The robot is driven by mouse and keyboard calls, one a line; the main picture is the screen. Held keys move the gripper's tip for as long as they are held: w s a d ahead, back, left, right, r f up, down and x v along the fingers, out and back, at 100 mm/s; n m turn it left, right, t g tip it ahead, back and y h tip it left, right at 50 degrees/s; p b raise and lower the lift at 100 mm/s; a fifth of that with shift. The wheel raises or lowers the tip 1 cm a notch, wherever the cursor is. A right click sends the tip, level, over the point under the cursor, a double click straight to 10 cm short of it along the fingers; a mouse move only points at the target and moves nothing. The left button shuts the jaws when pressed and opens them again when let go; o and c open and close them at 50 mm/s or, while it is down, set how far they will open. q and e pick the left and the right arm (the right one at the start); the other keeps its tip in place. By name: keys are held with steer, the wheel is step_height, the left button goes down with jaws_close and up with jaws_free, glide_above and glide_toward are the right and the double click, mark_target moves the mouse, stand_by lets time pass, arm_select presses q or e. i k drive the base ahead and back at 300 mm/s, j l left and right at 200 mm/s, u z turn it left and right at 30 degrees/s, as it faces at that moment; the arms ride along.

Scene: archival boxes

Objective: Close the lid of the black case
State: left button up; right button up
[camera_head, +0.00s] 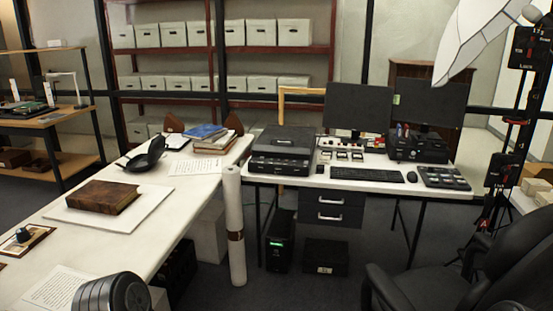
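The black case (143,161) is small and rounded. It sits on the far part of the long white table, in front of the blue book, and looks open with its lid (156,146) tilted up on the right side. Its inside is too small to make out. Neither of my grippers shows in the head view. A dark grey ribbed rounded part at the bottom left edge looks like part of my own arm.
The long white table (165,225) holds a brown leather book (103,197) on a white board, paper sheets (196,166) and stacked books (212,140). A white roll (234,225) stands at the table's right edge. A desk with a scanner (283,150) and an office chair (495,265) are right.

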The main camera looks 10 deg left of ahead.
mark_target(157, 150)
steer(key=i+l+u, duration=0.1)
steer(key=i+u, duration=0.35)
steer(key=i, duration=0.15)
steer(key=i+l+u, duration=0.4)
steer(key=i, duration=0.15)
steer(key=i+l+u, duration=0.45)
steer(key=i+l, duration=0.8)
steer(key=i+l+u, duration=0.15)
steer(key=u, duration=1.45)
